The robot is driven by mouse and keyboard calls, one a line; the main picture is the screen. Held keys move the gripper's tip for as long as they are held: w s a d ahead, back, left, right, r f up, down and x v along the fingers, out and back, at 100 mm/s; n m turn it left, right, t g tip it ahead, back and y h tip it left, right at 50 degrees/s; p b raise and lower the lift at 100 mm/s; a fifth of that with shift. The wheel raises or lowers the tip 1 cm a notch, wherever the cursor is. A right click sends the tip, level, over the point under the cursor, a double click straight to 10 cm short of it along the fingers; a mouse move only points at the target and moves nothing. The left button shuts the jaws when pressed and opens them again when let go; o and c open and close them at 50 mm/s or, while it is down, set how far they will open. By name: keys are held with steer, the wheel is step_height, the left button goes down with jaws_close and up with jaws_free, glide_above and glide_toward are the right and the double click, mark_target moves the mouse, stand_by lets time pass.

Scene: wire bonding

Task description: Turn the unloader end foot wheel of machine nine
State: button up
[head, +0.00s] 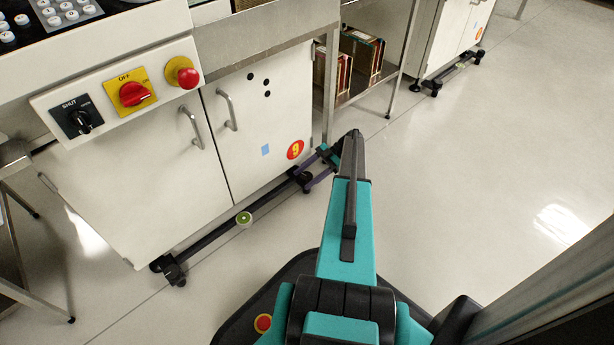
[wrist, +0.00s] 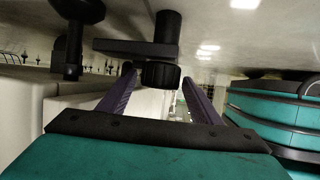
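Machine nine is a white cabinet (head: 160,170) with a red round 9 label (head: 295,149) low on its right door. In the wrist view, a black ribbed foot wheel (wrist: 160,75) sits on a dark post, between my gripper's purple fingertips (wrist: 159,76). The fingers are apart, one on each side, with a narrow gap visible beside the wheel. In the head view my gripper (head: 305,177) is low at the right end of the cabinet's foot bar (head: 225,228); my arm partly hides it, and the wheel is hard to make out there.
A left foot (head: 172,270) and a green-topped disc (head: 243,218) are along the bar. A shelf (head: 352,92) with coloured items stands right of the cabinet, with another machine (head: 455,30) beyond. The floor (head: 450,150) to the right is clear.

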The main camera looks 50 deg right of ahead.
mark_target(306, 176)
steer(key=shift+r, duration=0.1)
steer(key=shift+r+p, duration=0.85)
steer(key=shift+r, duration=0.2)
steer(key=shift+r+p, duration=0.65)
steer(key=shift+r, duration=0.2)
steer(key=s+a+r+p, duration=0.1)
steer(key=s+a+p, duration=0.4)
steer(key=s+a, duration=0.5)
steer(key=shift+s+a, duration=0.15)
steer(key=shift+s, duration=0.95)
